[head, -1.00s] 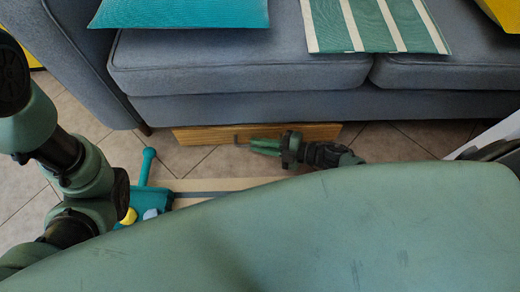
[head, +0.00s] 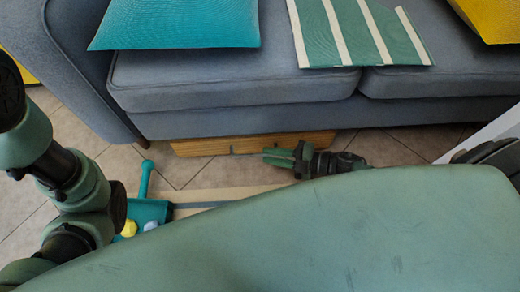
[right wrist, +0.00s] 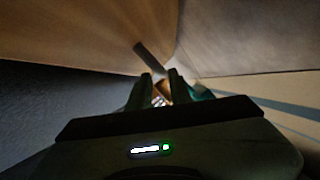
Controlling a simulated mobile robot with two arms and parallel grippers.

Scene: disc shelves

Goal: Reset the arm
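My right gripper (head: 268,157) reaches in from the right beside a low wooden front (head: 200,147) under the sofa. It is empty, its two fingers apart. A small dark handle (head: 232,150) on the wooden front lies just left of the fingertips, not touching them in the head view. In the right wrist view, my right gripper (right wrist: 160,74) shows two separated fingers, with the dark handle (right wrist: 150,57) beyond them. My left arm stands at the left of the head view; its gripper is outside the picture.
A grey-blue sofa (head: 230,122) with cushions fills the back. A teal tray (head: 150,210) with a raised handle, a yellow piece (head: 129,228) and a pale blue piece (head: 150,225) lies near my left arm. Bare floor tiles (head: 400,148) show right of the wooden front.

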